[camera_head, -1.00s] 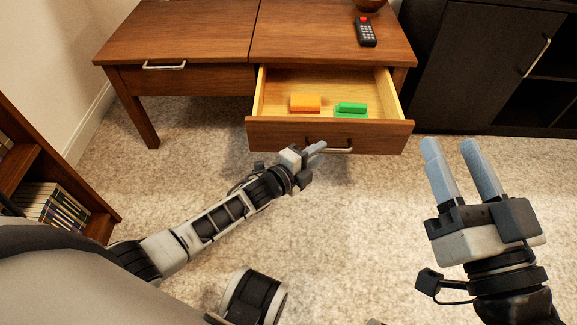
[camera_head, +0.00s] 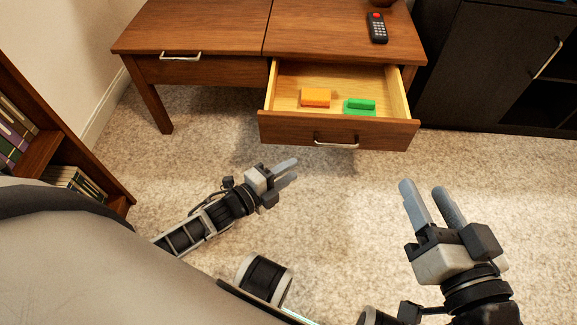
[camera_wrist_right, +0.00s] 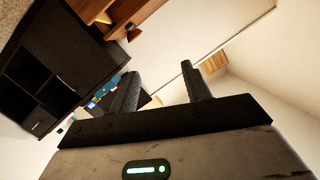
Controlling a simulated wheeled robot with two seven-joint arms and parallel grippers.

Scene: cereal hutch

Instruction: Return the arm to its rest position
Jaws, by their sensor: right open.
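My left gripper (camera_head: 283,172) is over the carpet, in front of and below the open drawer, apart from its handle. Its fingers lie close together and I cannot tell whether they are open or shut. My right gripper (camera_head: 424,205) is raised over the carpet at the right, open and empty, fingers pointing up and left. Its two fingers also show apart in the right wrist view (camera_wrist_right: 160,90), with nothing between them.
The wooden desk (camera_head: 190,30) has its right drawer (camera_head: 290,128) pulled out, holding an orange block (camera_head: 316,97) and a green object (camera_head: 360,106). A remote (camera_head: 377,28) lies on top. A dark cabinet (camera_head: 480,65) stands right, a bookshelf (camera_head: 85,165) left. Carpet between is clear.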

